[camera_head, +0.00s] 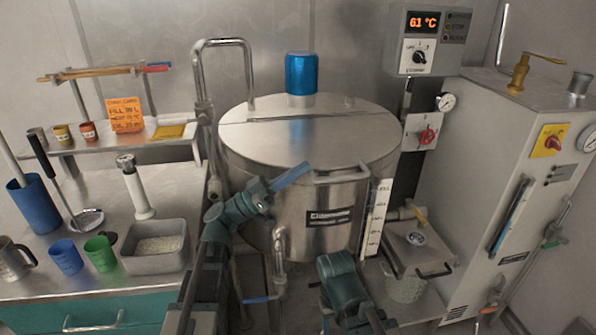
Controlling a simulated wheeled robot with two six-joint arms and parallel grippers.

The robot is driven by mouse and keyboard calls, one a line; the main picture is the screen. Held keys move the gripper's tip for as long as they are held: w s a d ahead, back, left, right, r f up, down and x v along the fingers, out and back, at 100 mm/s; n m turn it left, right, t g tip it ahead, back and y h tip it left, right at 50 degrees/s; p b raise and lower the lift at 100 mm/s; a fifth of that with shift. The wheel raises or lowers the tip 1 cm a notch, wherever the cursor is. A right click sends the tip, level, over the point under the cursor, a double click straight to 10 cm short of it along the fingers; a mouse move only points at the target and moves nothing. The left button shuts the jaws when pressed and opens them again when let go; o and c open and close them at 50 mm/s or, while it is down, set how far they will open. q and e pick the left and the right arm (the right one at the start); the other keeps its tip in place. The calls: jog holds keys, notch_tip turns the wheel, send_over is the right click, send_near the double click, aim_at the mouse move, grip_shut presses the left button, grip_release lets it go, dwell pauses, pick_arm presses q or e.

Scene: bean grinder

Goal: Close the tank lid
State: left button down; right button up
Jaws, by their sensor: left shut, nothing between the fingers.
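The steel tank (292,205) stands in the middle of the camera_head view. Its round top has a seam across it, and the front part, the lid (300,147), appears to lie flat on the tank. The lid's bar handle (342,177) is at the front rim. My left gripper (292,175) is at the front left of the rim, its blue fingers shut and empty, pointing up and right towards the handle. It is just left of the handle; I cannot tell if it touches the tank. My right arm shows low in front of the tank, but its fingers are not visible.
A blue cylinder (301,73) stands on the back of the tank top. A bent pipe (250,68) rises at the tank's left. A control box (428,42) hangs at the back right. The counter at left holds cups and a grey tub (155,262). A steel cabinet (470,150) stands at right.

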pick_arm(q)
jog(key=shift+s+f, duration=0.1)
jog(key=shift+f, duration=0.15)
dwell(0.3)
jog(key=b+v, duration=0.4)
jog(key=v, duration=0.4)
jog(key=s+d+f+n+g+y, duration=0.25)
jog(key=d+f+y, duration=0.2)
jog(key=f, duration=0.55)
jog(key=s+d+f+n+g+y, duration=0.25)
jog(key=d+f+y, duration=0.2)
jog(key=f, duration=0.45)
jog(key=s+a+f+n+g+y, duration=0.1)
jog(key=s+a+f+n+y, duration=0.25)
jog(key=a+f+y, duration=0.35)
jog(key=s+a+f+n+g+y, duration=0.1)
jog(key=s+a+f+n+y, duration=0.1)
jog(key=a+f+n+y, duration=0.35)
jog(key=s+d+r+m+p, duration=0.1)
jog(key=s+d+r+p, duration=0.1)
jog(key=r+p, duration=0.5)
jog(key=s+d+r+m+y+p, duration=0.1)
jog(key=d+r+m+p, duration=0.1)
jog(key=d+r+p, duration=0.2)
jog(key=s+d+r+m+g+y+p, duration=0.1)
jog(key=s+d+r+m+p, duration=0.1)
jog(key=r+p, duration=0.7)
jog(key=shift+s+d+r+p, duration=0.35)
jog(key=shift+d+p, duration=0.4)
jog(key=shift+p, duration=0.25)
